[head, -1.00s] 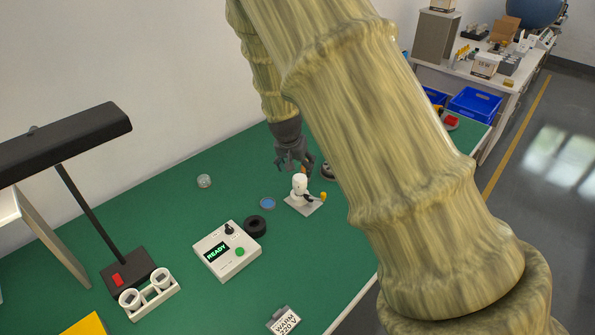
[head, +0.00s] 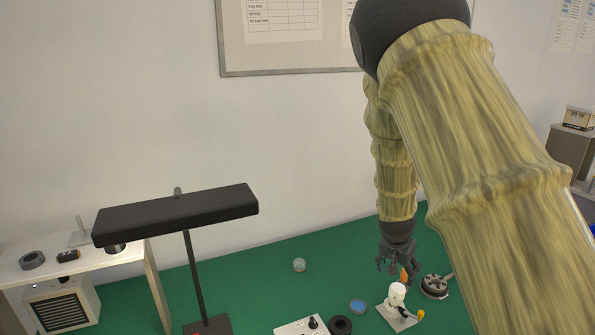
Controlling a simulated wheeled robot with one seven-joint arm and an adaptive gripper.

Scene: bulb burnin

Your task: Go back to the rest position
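My gripper (head: 391,268) hangs from my arm above the right part of the green bench (head: 262,262), with its fingers pointing down. Its fingers look spread, with nothing visible held between them. Just below and to the right of it stands a small white fixture (head: 397,294) on a pale base plate, with an orange tip and a yellow knob. I cannot tell the exact gap between the fingers and the fixture.
A black lamp (head: 180,213) on a thin post stands at left. A white shelf (head: 150,280) is at far left. A control box (head: 300,327), a black ring (head: 340,325), a blue disc (head: 357,306), a clear cup (head: 299,265) and a dark round part (head: 435,286) sit on the bench.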

